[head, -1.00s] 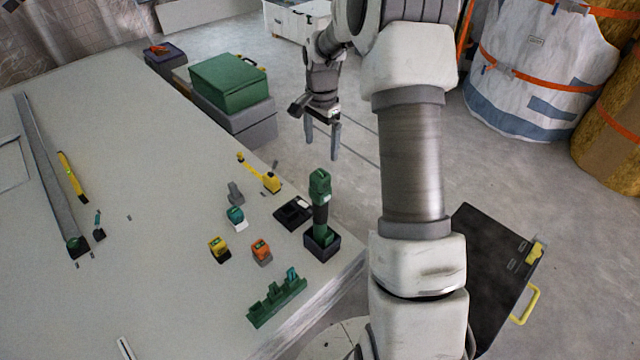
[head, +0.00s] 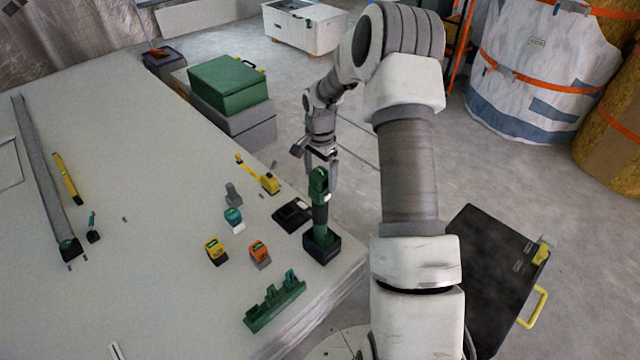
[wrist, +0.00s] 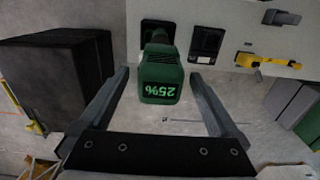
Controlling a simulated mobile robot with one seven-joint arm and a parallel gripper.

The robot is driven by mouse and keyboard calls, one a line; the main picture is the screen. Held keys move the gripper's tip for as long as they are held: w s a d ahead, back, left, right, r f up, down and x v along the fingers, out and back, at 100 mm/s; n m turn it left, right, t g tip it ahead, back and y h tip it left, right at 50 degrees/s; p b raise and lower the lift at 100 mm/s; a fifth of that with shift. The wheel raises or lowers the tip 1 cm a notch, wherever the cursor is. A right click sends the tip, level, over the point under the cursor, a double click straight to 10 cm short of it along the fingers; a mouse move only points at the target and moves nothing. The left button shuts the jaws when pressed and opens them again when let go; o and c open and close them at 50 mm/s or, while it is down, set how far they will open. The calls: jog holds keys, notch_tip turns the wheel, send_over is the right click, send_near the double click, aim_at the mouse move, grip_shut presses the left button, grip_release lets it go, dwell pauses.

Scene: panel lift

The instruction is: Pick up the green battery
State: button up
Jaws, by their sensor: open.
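A green block with a lit 25% display (wrist: 160,85) shows between my fingers in the wrist view. It appears to be the top end of the upright green-and-black tool (head: 320,205), which stands in a dark holder (head: 322,248) at the table's edge. My gripper (head: 322,170) is open; its fingers (wrist: 158,75) lie on either side of the block with gaps visible. In the head view the tool's top partly hides my fingers. A smaller teal-green block (head: 233,215) on a white base stands on the table, beside a yellow block (head: 215,249) and an orange block (head: 258,250).
A black pad (head: 292,214) lies left of the holder, with a yellow tool (head: 262,180) beyond it. A green rack (head: 274,305) lies near the front edge. A green box (head: 228,83) stands at the back. A black case (head: 490,265) is at the right.

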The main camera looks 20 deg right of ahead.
jog(key=shift+r, duration=0.1)
grip_shut()
dwell(0.4)
jog(key=shift+r+p, duration=0.3)
jog(key=shift+r, duration=0.35)
notch_tip(320, 180, up, 3)
jog(key=shift+f+p, duration=0.15)
jog(key=shift+p, duration=0.35)
jog(key=s+d+r+p, duration=0.2)
jog(key=s+d+r, duration=0.5)
jog(key=s, duration=0.2)
jog(key=shift+d+p, duration=0.2)
jog(key=shift+p, duration=0.1)
jog(key=shift+a, duration=0.1)
